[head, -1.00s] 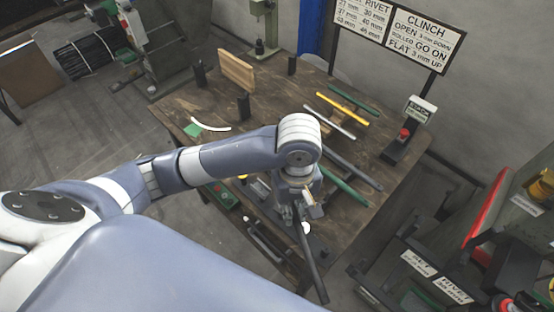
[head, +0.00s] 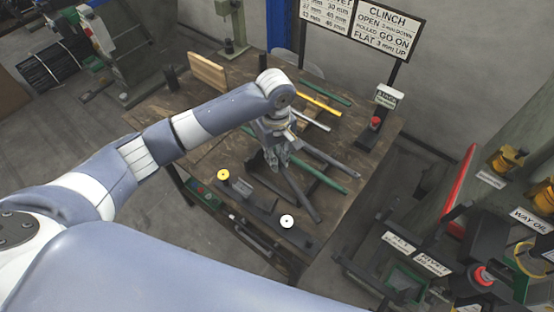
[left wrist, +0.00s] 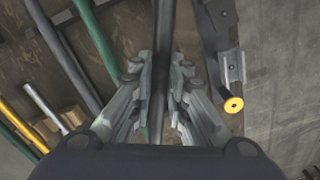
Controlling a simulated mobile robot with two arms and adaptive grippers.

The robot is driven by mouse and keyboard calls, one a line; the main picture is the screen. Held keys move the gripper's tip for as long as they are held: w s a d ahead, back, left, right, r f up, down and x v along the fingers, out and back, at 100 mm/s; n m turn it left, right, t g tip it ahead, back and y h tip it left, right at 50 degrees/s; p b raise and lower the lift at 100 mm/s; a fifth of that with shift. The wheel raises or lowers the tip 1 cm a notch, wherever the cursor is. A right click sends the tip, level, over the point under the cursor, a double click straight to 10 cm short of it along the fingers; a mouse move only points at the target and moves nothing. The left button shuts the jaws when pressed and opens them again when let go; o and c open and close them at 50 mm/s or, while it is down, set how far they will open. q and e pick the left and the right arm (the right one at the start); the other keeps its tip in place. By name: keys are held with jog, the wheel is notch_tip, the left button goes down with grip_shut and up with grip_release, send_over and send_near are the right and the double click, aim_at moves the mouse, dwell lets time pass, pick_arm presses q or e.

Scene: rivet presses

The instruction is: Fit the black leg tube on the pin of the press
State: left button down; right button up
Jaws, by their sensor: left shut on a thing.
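My left gripper (head: 277,160) is shut on a black leg tube (head: 302,196) above the front half of the table. The tube slants from the fingers toward the lower right in the head view. In the left wrist view the tube (left wrist: 163,50) runs between the closed fingers (left wrist: 160,85). A dark press fixture (head: 262,208) lies along the table's front edge, with a yellow roller (head: 223,175) at its left and a white disc (head: 287,221) at its right. The tube's end is apart from the yellow roller. I cannot make out the pin clearly. My right gripper is not in view.
Dark grey (head: 331,161), green (head: 325,178), yellow (head: 319,104) and white (head: 313,120) tubes lie on the wooden table (head: 150,112). A stand with a red button (head: 375,123) is at the right edge. Machines with signs (head: 433,263) stand at right.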

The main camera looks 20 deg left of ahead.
pick_arm(q)
jog(key=shift+w+a, duration=0.1)
jog(key=shift+w, duration=0.2)
jog(key=shift+w+a+f+p, duration=0.1)
jog(key=shift+w+f+p, duration=0.05)
jog(key=shift+f+p, duration=0.15)
notch_tip(320, 180, down, 3)
jog(key=shift+r+p, duration=0.1)
jog(key=shift+p, duration=0.3)
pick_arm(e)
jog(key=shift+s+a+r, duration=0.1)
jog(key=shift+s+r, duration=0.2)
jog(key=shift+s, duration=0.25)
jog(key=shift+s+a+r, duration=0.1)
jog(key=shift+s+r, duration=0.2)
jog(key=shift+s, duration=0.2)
pick_arm(q)
jog(key=shift+f, duration=0.45)
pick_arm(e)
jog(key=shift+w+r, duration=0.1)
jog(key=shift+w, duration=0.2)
pick_arm(q)
jog(key=shift+f, duration=0.25)
jog(key=c, duration=1.6)
grip_release()
jog(key=shift+o, duration=0.2)
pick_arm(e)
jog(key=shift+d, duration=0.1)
